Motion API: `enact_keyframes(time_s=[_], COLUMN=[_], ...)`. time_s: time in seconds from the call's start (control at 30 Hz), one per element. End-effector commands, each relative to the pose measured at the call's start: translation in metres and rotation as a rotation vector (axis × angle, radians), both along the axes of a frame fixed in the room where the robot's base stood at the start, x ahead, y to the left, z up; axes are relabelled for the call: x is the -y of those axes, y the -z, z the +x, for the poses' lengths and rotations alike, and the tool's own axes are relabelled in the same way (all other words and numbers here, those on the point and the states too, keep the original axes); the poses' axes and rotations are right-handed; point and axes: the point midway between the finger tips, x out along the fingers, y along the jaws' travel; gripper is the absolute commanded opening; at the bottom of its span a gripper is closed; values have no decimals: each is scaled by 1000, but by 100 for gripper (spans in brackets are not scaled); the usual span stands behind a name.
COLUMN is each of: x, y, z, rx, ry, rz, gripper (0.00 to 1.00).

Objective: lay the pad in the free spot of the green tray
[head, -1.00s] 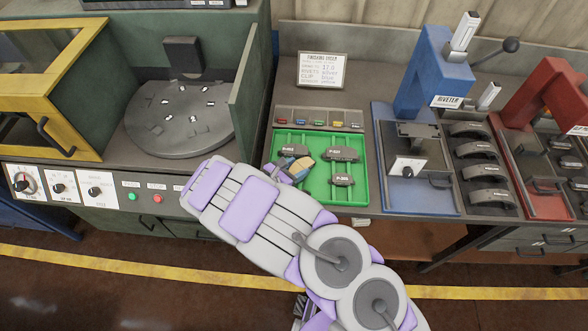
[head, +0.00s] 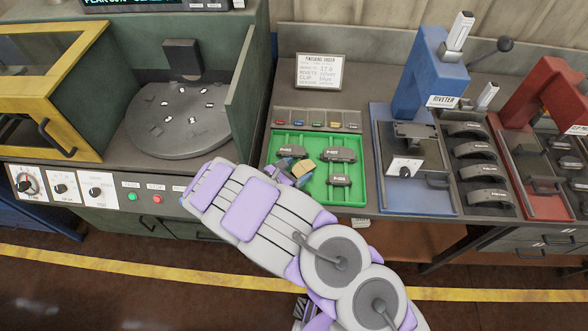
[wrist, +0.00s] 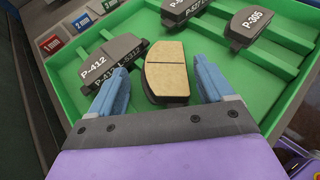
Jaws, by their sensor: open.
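The green tray (head: 350,196) stands on the bench in the middle of the head view. A tan-faced pad (wrist: 167,72) lies tan side up in its near left part; it also shows in the head view (head: 304,168). My gripper (head: 295,170) is open, and in the wrist view its blue fingers stand on either side of this pad, with gaps. Pad P-412 (wrist: 112,60) is close beside it on the left; I cannot tell if they touch. Two other dark pads, one at the back right (head: 338,155) and P-305 (head: 340,181), also lie in the tray.
A blue riveter (head: 425,75) stands to the right, beside a rack of dark shoes (head: 480,172). A round turntable (head: 180,125) is at the left.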

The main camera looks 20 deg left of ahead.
Motion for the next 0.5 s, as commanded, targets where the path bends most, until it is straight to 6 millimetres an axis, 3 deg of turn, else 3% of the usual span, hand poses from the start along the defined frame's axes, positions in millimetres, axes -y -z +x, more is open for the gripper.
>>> enact_keyframes(time_s=[0.27, 0.5], x=[-1, -21], y=[-6, -26], z=[-3, -41], rx=[-1, 2], ry=[2, -3], rz=[-4, -2], gripper=[81, 81])
